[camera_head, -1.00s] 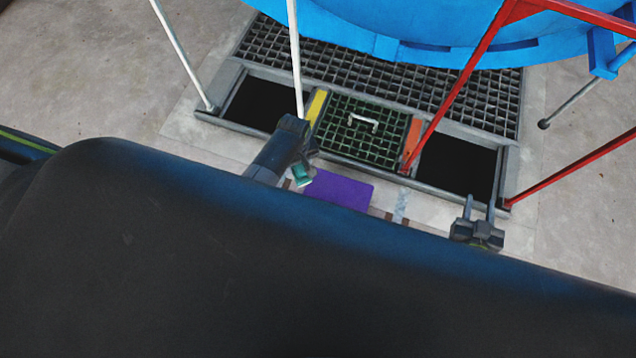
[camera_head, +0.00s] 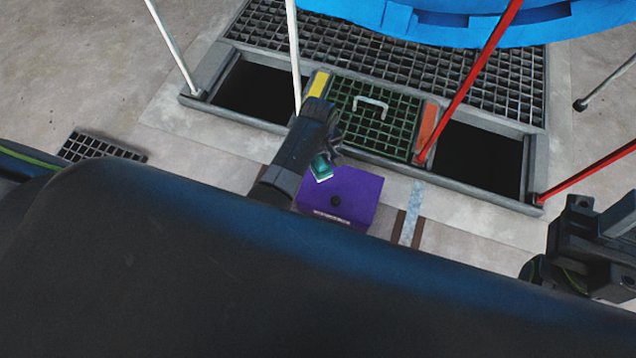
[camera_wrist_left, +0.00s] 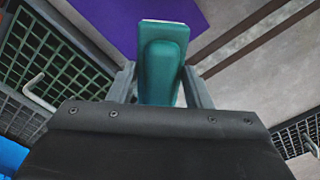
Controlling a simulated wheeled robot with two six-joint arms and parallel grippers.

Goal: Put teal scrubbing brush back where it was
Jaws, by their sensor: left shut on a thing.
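The teal scrubbing brush (camera_head: 321,168) is held in my left gripper (camera_head: 328,158), whose arm comes in from the left in the head view. In the left wrist view the brush (camera_wrist_left: 161,62) sits between the two fingers of the left gripper (camera_wrist_left: 160,85), which is shut on it. Behind the brush lies a purple mat or box (camera_head: 345,195), partly hidden by my arm; it also shows in the left wrist view (camera_wrist_left: 112,20).
A green grate with a handle (camera_head: 372,122) sits between a yellow block (camera_head: 319,84) and an orange block (camera_head: 427,132). Dark open pits (camera_head: 262,92) lie on both sides. White poles (camera_head: 172,45) and red poles (camera_head: 470,80) stand around. A loose dark grate (camera_head: 103,147) lies at left.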

